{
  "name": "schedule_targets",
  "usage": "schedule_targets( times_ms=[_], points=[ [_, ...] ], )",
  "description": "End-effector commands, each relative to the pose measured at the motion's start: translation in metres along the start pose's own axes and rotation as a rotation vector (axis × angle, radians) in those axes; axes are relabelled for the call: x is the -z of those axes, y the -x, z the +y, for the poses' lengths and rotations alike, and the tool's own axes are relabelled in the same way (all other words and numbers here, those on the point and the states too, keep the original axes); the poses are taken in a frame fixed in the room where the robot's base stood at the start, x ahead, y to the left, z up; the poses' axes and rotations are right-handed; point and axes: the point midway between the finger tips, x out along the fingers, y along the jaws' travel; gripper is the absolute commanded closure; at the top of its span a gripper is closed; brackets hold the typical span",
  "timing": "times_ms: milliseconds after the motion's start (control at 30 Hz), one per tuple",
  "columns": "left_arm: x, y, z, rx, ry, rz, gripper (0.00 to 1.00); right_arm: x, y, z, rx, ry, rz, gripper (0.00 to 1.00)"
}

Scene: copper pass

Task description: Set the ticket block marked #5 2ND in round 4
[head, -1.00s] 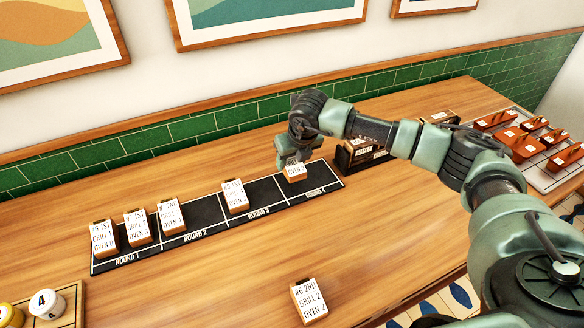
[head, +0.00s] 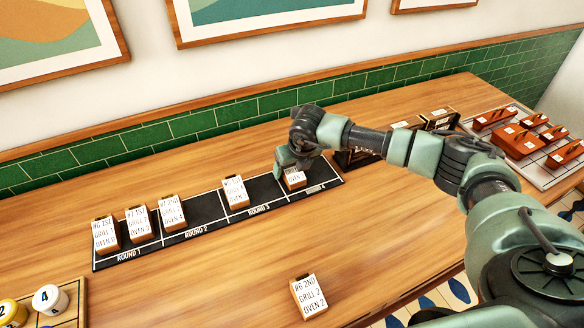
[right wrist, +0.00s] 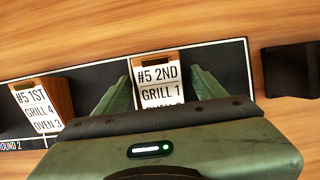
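The ticket block marked #5 2ND (right wrist: 158,85) stands in the right end section of the black round board (head: 262,191), the one labelled round 4. In the head view the block (head: 294,179) is partly covered by my right gripper (head: 287,165). In the right wrist view my right gripper (right wrist: 160,90) has one finger on each side of the block. The fingers are spread, with small gaps to its sides. The block's lower part is hidden behind the gripper body. My left gripper is not in view.
On the board, the #5 1ST block (right wrist: 43,108) stands left of round 4, with several blocks further left. A dark holder (head: 355,157) stands right of the board; a tray of red-brown pieces (head: 545,178) is far right.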

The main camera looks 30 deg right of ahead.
Motion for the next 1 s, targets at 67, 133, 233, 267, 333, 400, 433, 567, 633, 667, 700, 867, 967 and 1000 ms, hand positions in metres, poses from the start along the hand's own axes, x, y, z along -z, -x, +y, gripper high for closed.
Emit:
schedule_targets(
  times_ms=[67,133,233,267,333,400,433,567,633,667,700,867,967,1000],
  points=[
    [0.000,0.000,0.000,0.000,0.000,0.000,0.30,0.000,0.000,0.000,0.000,0.000,0.000,0.30],
    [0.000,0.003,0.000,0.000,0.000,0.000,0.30,-0.001,0.003,0.000,0.000,0.000,-0.001,0.30],
    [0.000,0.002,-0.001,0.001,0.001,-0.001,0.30,-0.002,0.008,0.000,-0.001,0.000,-0.002,0.30],
    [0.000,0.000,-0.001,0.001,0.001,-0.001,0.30,-0.002,0.012,-0.001,0.000,0.000,-0.003,0.30],
    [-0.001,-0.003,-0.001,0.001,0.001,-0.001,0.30,-0.002,0.024,-0.001,0.000,0.001,-0.004,0.30],
    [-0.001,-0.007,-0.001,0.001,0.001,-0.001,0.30,-0.002,0.039,-0.001,-0.001,0.001,-0.005,0.30],
    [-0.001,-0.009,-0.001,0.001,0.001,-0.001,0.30,-0.002,0.045,0.000,-0.001,0.000,-0.005,0.30],
    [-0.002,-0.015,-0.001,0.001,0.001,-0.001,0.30,-0.002,0.074,0.000,-0.002,0.001,-0.006,0.30],
    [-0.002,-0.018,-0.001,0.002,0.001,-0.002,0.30,-0.001,0.088,-0.001,0.000,0.001,-0.004,0.30],
    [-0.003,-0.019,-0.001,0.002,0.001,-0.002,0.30,-0.001,0.093,0.000,0.000,0.001,-0.004,0.30],
    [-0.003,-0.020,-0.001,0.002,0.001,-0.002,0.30,-0.002,0.100,0.000,-0.001,0.000,-0.004,0.30],
    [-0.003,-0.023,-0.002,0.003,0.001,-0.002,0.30,-0.001,0.118,0.000,-0.001,0.000,-0.002,0.30],
    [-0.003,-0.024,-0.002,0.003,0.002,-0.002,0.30,-0.001,0.122,0.000,0.001,0.000,-0.001,0.30],
    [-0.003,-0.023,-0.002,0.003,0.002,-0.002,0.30,-0.001,0.123,0.000,0.001,0.000,-0.001,0.30]
  ],
)
